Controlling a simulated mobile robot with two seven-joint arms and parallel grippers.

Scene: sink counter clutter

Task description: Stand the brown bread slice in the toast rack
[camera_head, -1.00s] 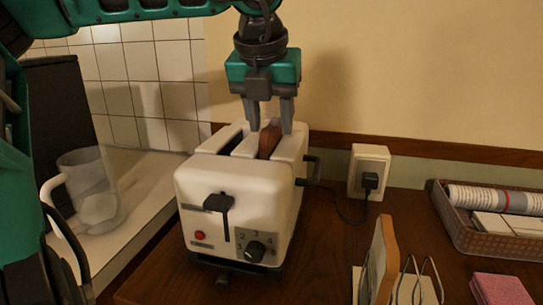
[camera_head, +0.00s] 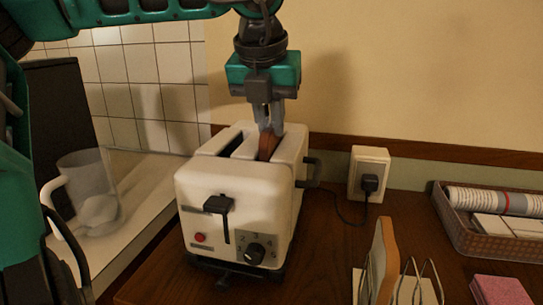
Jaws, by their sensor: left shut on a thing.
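The brown bread slice (camera_head: 267,146) stands in the right slot of the white toaster (camera_head: 235,195), with its top edge showing above the slot. My left gripper (camera_head: 270,125) comes down from above and is shut on the slice's top. The toast rack (camera_head: 420,290) is at the lower right, cut off by the bottom edge. A lighter bread slice (camera_head: 383,262) stands in its left part; wire loops to the right of it look empty. My right gripper is not in view.
A socket with a plug (camera_head: 370,170) and cord is right of the toaster. A basket (camera_head: 463,225) with a rolled item and a pink block (camera_head: 500,290) lie at the right. A clear jug (camera_head: 88,190) stands at the left. Bare wood lies between toaster and rack.

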